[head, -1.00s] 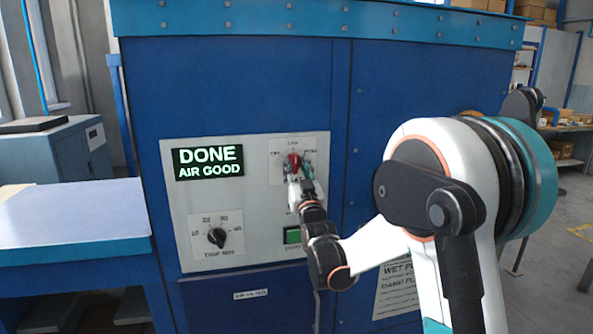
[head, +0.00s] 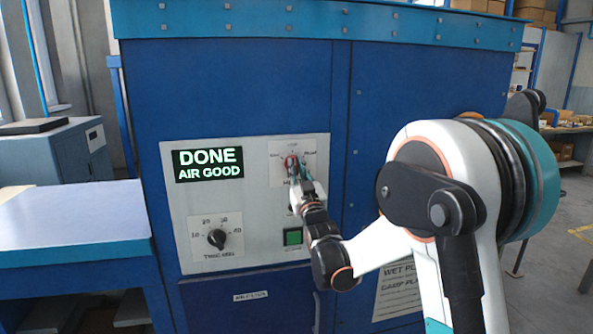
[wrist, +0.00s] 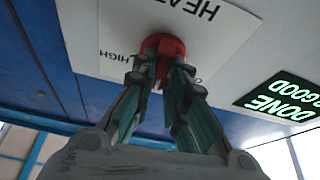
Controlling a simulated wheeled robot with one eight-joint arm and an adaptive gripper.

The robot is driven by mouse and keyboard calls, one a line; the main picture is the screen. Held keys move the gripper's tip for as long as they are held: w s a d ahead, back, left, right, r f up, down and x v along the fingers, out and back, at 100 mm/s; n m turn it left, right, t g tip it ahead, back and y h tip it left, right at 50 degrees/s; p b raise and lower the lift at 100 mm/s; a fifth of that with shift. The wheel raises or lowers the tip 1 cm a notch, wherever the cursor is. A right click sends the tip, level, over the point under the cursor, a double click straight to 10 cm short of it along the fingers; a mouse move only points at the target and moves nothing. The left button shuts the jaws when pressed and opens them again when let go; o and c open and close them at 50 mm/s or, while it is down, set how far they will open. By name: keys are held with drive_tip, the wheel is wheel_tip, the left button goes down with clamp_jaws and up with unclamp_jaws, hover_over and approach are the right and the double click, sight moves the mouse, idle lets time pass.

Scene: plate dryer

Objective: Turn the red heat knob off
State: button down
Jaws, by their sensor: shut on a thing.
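The red heat knob (head: 291,158) is on a white dial plate at the upper right of the panel. My gripper (head: 296,172) is in front of it in the head view and hides much of it. In the wrist view the red knob (wrist: 164,44) shows at the top, between and beyond the fingertips. My gripper (wrist: 163,74) is shut on the knob there, one finger on each side. The words HEAT and HIGH appear inverted around it. The pointer direction cannot be told because the fingers cover it.
A display (head: 208,163) reads DONE AIR GOOD. A black timer knob (head: 217,238) is below it, and a green button (head: 292,236) is below the heat dial. A blue-edged table (head: 70,215) stands at the left.

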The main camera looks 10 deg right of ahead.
drive_tip(key=n+y, duration=0.2)
drive_tip(key=n, duration=0.2)
drive_tip(key=n+g+y+p, duration=0.1)
drive_tip(key=n+y, duration=0.1)
drive_tip(key=n, duration=0.2)
drive_tip(key=shift+d+r+n, duration=0.1)
drive_tip(key=shift+d+n, duration=0.05)
drive_tip(key=shift+n, duration=0.15)
drive_tip(key=n+g+y+p, duration=0.1)
drive_tip(key=n, duration=0.2)
drive_tip(key=n+g+y+p, duration=0.1)
drive_tip(key=n, duration=0.2)
drive_tip(key=c, duration=1.6)
unclamp_jaws()
drive_tip(key=v, duration=1.2)
drive_tip(key=shift+r, duration=0.2)
